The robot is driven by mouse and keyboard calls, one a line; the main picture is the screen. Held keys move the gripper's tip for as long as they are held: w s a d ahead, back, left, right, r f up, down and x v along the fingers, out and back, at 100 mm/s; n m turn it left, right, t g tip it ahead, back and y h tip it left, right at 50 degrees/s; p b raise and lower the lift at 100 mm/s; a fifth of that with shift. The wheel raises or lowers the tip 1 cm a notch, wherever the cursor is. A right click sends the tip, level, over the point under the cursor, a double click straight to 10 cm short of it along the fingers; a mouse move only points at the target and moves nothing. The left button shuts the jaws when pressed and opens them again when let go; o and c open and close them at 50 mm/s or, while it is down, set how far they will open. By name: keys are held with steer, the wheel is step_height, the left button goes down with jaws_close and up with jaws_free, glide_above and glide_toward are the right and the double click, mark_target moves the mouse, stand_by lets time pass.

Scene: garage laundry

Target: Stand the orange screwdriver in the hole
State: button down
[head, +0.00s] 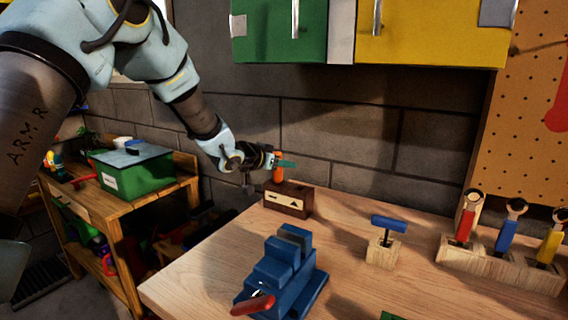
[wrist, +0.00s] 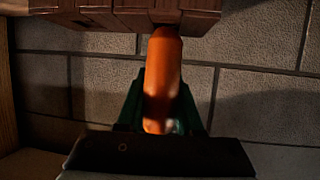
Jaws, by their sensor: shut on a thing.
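The orange screwdriver (head: 278,174) is upright in my gripper (head: 283,163), over the dark brown wooden block (head: 288,199) at the back left of the workbench. In the wrist view, its orange handle (wrist: 162,85) lies between the green fingers of my gripper (wrist: 161,100), which are shut on it. The handle's end meets the block's edge (wrist: 125,18) in that view. The shaft and the hole are hidden, so I cannot tell how deep the shaft sits. The block has a pale front label with dark marks.
A blue vise (head: 280,272) with a red handle stands at the bench front. A blue T-handled tool (head: 388,225) stands in a small wooden block, and a wooden rack (head: 500,264) holds several tools at right. A green toolbox (head: 133,168) sits on the left shelf. Mid-bench has free room.

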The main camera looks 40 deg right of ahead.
steer(key=shift+c, duration=2.4)
jaws_free()
steer(key=b+v, duration=0.2)
steer(key=v, duration=0.8)
steer(key=shift+a, duration=0.35)
steer(key=shift+s+r, duration=0.1)
steer(key=shift+r, duration=0.05)
